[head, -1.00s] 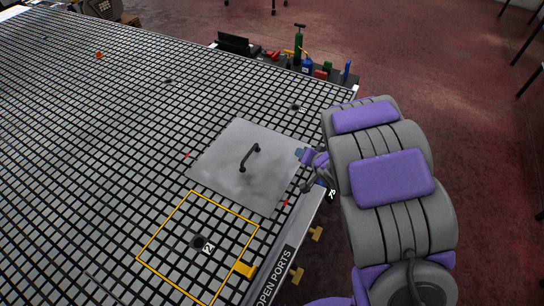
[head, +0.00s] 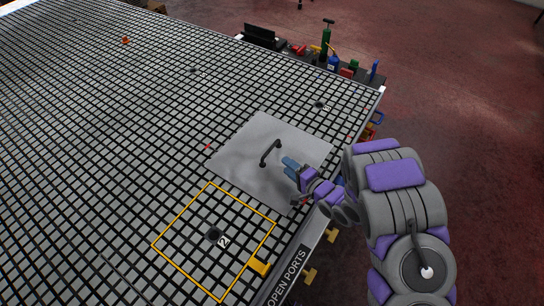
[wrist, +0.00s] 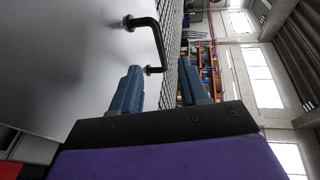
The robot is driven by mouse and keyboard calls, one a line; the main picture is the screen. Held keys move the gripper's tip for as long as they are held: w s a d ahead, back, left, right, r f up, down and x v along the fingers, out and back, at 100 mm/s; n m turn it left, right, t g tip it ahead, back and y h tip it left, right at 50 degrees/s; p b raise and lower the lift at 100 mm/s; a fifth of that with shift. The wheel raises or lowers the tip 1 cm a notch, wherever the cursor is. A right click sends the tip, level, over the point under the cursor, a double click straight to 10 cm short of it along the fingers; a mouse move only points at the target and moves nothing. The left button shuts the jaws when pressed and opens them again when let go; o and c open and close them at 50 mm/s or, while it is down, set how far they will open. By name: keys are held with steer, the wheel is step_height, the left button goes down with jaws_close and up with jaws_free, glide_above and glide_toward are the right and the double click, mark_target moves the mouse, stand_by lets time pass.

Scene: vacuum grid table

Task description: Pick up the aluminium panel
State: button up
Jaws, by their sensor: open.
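The aluminium panel (head: 238,160) is a flat grey square lying on the grid table. A dark bar handle (head: 271,153) stands up from its middle. My gripper (head: 289,164) is over the right part of the panel, just right of the handle, with blue fingers pointing toward it. In the wrist view my gripper (wrist: 160,85) shows two blue fingers apart with nothing between them. The handle (wrist: 155,40) is ahead of the fingertips there, and the panel (wrist: 70,60) fills the left side. Whether a fingertip touches the handle cannot be told.
The black grid table (head: 120,120) extends left. Bottles and tools (head: 333,62) stand along the far right edge. The grid left of the panel is mostly clear.

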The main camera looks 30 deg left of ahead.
mark_target(267, 152)
steer(key=b+x, duration=0.1)
steer(key=x, duration=0.5)
steer(key=shift+w+a+f, duration=0.15)
steer(key=shift+w+a, duration=0.05)
steer(key=shift+a, duration=0.1)
steer(key=x, duration=0.1)
steer(key=b+x, duration=0.1)
steer(key=x, duration=0.2)
steer(key=shift+s+a+f+b, duration=0.2)
steer(key=shift+s+a+b, duration=0.05)
steer(key=shift+a+b, duration=0.15)
steer(key=shift+w+a, duration=0.15)
steer(key=shift+a, duration=0.1)
steer(key=shift+c, duration=0.3)
jaws_close()
steer(key=shift+d+f, duration=0.1)
